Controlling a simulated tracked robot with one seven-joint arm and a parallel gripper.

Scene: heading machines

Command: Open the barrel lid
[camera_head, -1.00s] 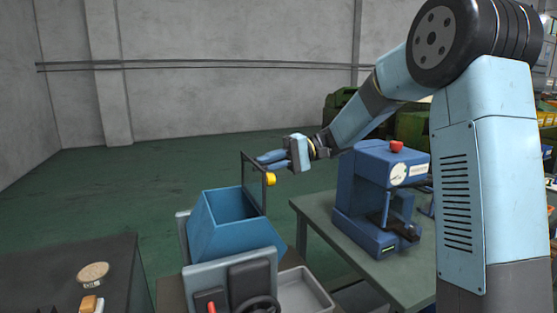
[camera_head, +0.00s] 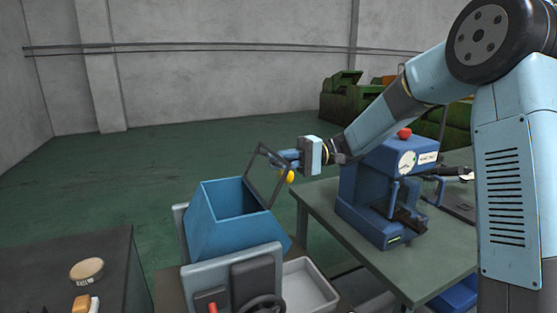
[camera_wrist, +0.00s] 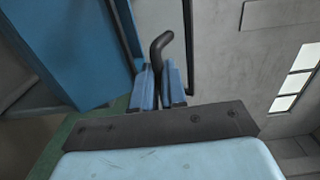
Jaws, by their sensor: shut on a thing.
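The blue barrel (camera_head: 208,225) stands open at the top in the head view, left of my gripper. My gripper (camera_head: 285,158) is beside the upper part of the lid. In the wrist view my gripper (camera_wrist: 162,85) has its blue fingers shut on a black bent handle (camera_wrist: 161,45). The barrel's blue side (camera_wrist: 70,45) fills the upper left there. A yellow knob (camera_head: 290,176) shows just below my gripper.
A grey-green table (camera_head: 350,245) with a blue press (camera_head: 375,190) stands to the right. A grey tray (camera_head: 308,285) is beside the barrel's base. A dark cabinet (camera_head: 60,255) is at lower left.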

